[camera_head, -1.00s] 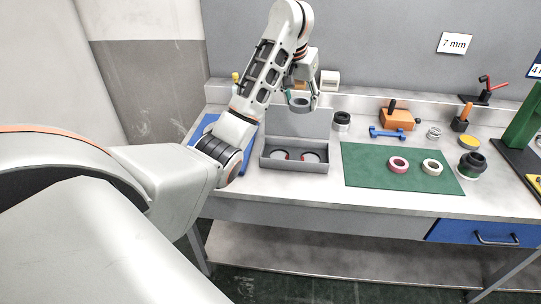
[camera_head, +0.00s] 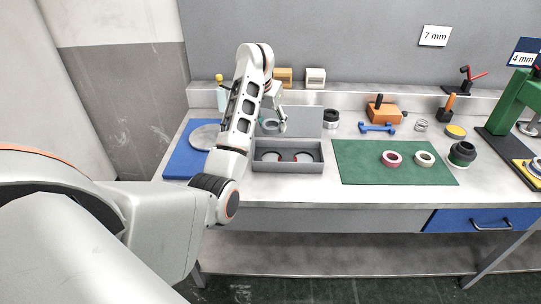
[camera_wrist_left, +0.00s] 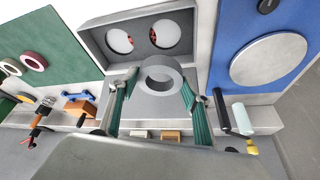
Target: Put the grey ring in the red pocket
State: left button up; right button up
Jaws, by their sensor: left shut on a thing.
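My left gripper (camera_head: 272,127) is shut on the grey ring (camera_wrist_left: 160,89). In the left wrist view its green-padded fingers (camera_wrist_left: 157,100) stand on either side of the ring. The case has two round pockets with pale discs: a left one (camera_head: 271,157) and a right one (camera_head: 303,157) in the head view. Small red marks show at both, on their inner sides; I cannot tell which is the red pocket. My right gripper is out of view.
A blue mat (camera_head: 183,163) with a grey disc (camera_head: 206,137) lies left of the case. A green mat (camera_head: 365,170) with a pink ring (camera_head: 391,159) and a cream ring (camera_head: 424,159) lies right. Dark stacked rings (camera_head: 331,119) stand close to the lid's right.

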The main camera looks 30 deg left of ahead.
pick_arm(q)
notch_tip(320, 180, down, 7)
jog(key=shift+f, duration=0.2)
jog(key=shift+f+b, duration=0.4)
jog(key=shift+f, duration=2.25)
